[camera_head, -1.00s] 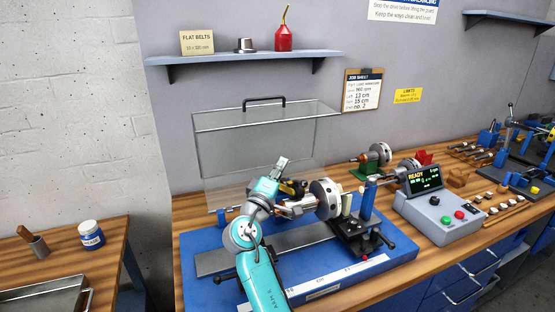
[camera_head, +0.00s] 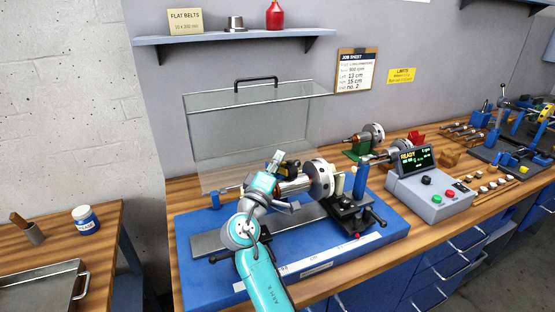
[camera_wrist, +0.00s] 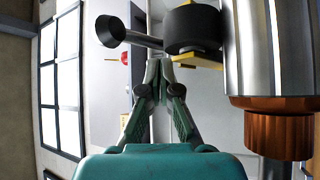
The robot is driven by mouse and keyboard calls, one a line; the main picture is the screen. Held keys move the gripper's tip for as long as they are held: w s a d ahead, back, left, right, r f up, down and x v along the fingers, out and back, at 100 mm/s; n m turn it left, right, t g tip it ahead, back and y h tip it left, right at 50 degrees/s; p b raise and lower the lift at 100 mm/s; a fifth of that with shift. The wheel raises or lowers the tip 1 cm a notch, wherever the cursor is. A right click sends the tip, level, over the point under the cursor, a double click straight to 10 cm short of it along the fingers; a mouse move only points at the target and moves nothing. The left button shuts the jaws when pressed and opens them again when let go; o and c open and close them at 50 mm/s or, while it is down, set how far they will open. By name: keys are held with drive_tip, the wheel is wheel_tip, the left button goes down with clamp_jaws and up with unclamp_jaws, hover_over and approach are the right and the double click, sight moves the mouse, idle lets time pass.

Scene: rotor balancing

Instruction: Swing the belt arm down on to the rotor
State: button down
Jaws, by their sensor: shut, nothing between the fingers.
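The rotor shows in the head view as a silver shaft (camera_head: 295,186) with a pale disc (camera_head: 320,178), lying across the balancing machine. In the wrist view its bright cylinder (camera_wrist: 250,45) and copper-coloured section (camera_wrist: 280,130) fill the right side. The belt arm shows in the wrist view as a black roller (camera_wrist: 192,28) with yellow parts, and a rod with a black knob (camera_wrist: 110,31). It sits beside the rotor. My gripper (camera_wrist: 160,66) is shut and empty, its tips just below the rod and roller; contact cannot be told.
A clear guard (camera_head: 245,125) with a black handle stands behind the machine's blue base (camera_head: 200,280). A control box (camera_head: 430,200) reading READY stands at right. A spare rotor (camera_head: 372,135) and small parts lie farther right.

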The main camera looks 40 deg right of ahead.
drive_tip(key=v, duration=1.2)
